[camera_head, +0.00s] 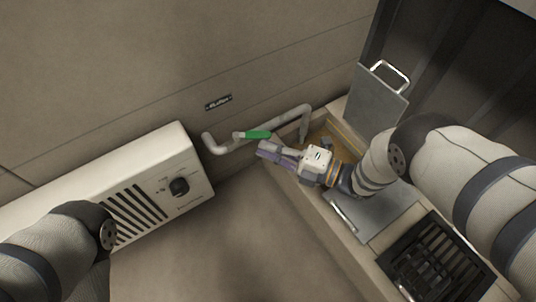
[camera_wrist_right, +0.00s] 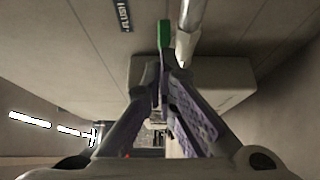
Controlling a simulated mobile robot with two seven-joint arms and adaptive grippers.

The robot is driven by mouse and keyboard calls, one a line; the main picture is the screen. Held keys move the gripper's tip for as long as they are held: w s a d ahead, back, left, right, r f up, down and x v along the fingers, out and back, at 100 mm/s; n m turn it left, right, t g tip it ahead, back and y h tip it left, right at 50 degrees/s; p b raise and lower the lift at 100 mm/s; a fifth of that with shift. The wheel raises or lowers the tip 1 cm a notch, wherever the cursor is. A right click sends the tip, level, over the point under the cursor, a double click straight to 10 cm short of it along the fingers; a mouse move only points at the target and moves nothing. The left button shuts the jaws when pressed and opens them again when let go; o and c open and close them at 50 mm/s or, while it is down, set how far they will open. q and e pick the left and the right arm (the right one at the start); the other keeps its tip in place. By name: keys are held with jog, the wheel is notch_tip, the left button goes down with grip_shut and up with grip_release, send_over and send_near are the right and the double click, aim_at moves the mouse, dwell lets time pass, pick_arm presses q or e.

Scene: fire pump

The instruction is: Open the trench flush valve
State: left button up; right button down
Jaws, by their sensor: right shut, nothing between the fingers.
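The flush valve has a green lever handle (camera_head: 258,135) on a pale pipe (camera_head: 290,118) along the wall, beneath a small dark label (camera_head: 218,103). In the head view the lever lies roughly along the pipe. In the right wrist view the green handle (camera_wrist_right: 164,34) shows just beyond the fingertips, beside the pipe (camera_wrist_right: 188,20), and the label (camera_wrist_right: 124,14) reads FLUSH. My right gripper (camera_head: 265,150) is shut and empty, with its purple-padded fingertips just below the handle in the head view. I cannot tell whether they touch it. My left gripper is out of view; only that arm shows.
A white heater-like box (camera_head: 165,170) with a black knob and slots stands at left. On the right is a trench with a raised metal cover (camera_head: 375,98), a flat cover (camera_head: 385,212) and a black grate (camera_head: 435,262). Open floor (camera_head: 240,245) lies between.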

jog(key=shift+w+d+f, duration=0.15)
jog(key=shift+w+d, duration=0.1)
jog(key=shift+w, duration=0.15)
jog(key=shift+w+d+n+g+y+b, duration=0.1)
jog(key=shift+w+n+g+y+b, duration=0.25)
jog(key=shift+g, duration=0.25)
jog(key=shift+w+d+n+g+y+b, duration=0.15)
jog(key=shift+w+n+g+b, duration=0.1)
jog(key=shift+n+g+b, duration=0.3)
jog(key=w, duration=0.3)
jog(key=shift+d+b, duration=0.2)
jog(key=shift+b, duration=0.15)
jog(key=shift+w+r, duration=0.2)
jog(key=shift+r, duration=0.1)
